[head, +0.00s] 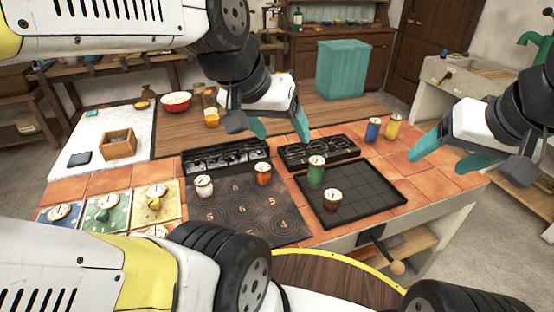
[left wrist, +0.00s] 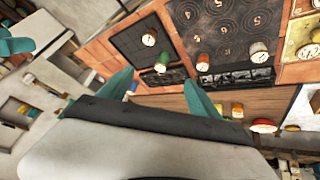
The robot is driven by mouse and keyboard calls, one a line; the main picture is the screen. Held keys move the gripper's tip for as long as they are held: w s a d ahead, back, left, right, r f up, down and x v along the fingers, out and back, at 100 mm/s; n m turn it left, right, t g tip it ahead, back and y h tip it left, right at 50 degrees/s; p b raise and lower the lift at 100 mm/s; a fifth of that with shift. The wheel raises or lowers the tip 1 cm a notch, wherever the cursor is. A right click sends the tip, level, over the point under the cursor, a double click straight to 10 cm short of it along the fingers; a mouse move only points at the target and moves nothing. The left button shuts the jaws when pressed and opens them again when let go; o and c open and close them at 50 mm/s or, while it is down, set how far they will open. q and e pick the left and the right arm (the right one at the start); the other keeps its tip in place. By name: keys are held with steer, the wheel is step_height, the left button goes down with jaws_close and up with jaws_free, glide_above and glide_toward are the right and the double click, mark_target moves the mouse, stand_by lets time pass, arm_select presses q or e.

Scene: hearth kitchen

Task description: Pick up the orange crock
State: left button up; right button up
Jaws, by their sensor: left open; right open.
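The orange crock (head: 263,175) is a small reddish-orange pot with a pale lid. It stands upright at the back right of the dark ringed board (head: 230,222), and also shows in the left wrist view (left wrist: 203,63). My left gripper (head: 280,128) is open and empty, above and behind the crock, apart from it. In the left wrist view its teal fingers (left wrist: 159,78) are spread, with the orange crock just beyond the right fingertip. My right gripper (head: 447,153) is open and empty at the right, over the counter's right end, far from the crock.
A white crock (head: 203,187) shares the board. A green crock (head: 316,175) and a brown crock (head: 332,201) stand on the dark tray (head: 375,190). Blue (head: 373,131) and yellow (head: 392,128) crocks stand behind. Black racks (head: 225,155) line the board's back edge.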

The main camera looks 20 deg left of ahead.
arm_select(q)
steer(key=w+a+f+n+g, duration=0.1)
steer(key=w+a+f+g, duration=0.15)
steer(key=w, duration=0.65)
steer(key=n+g+y, duration=0.2)
steer(key=n+g, duration=0.1)
steer(key=g, duration=0.1)
glide_above(263, 166)
steer(key=f, duration=2)
steer(key=shift+s+a+f, duration=0.15)
steer(key=shift+s+a, duration=0.05)
steer(key=shift+m, duration=0.3)
step_height(263, 166, down, 8)
steer(key=shift+w+d, duration=0.1)
steer(key=shift+d, duration=0.05)
jaws_close()
